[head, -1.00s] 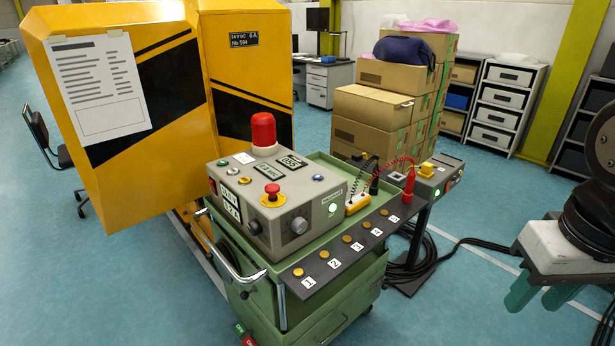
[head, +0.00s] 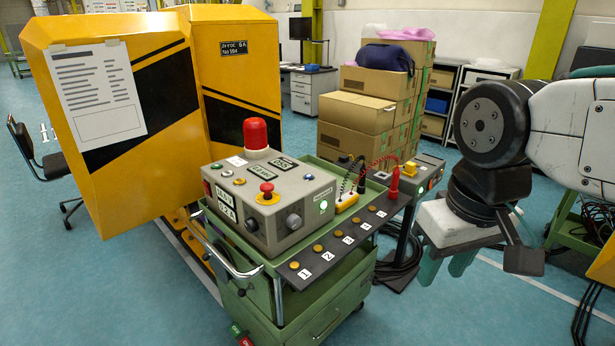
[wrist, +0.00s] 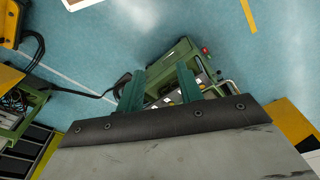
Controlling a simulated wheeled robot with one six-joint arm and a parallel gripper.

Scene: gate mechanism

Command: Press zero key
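A dark strip (head: 330,260) runs along the green cart's right side and carries a row of several round orange-yellow keys. The near key (head: 294,265) is beside the label 1, with 2, 3 and a likely 4 further along. The label by the far key (head: 372,209) is too small to read, and I cannot make out a zero. My gripper (head: 446,268) hangs to the right of the cart, apart from the keys, with its green fingers pointing down. In the wrist view the two fingers (wrist: 160,88) stand apart with nothing between them, in front of the cart (wrist: 178,50).
A grey control box (head: 268,205) with a red dome and red mushroom button stands on the cart. A red probe-like object (head: 394,182) and a small grey box (head: 425,172) are behind the keys. Cables lie on the floor.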

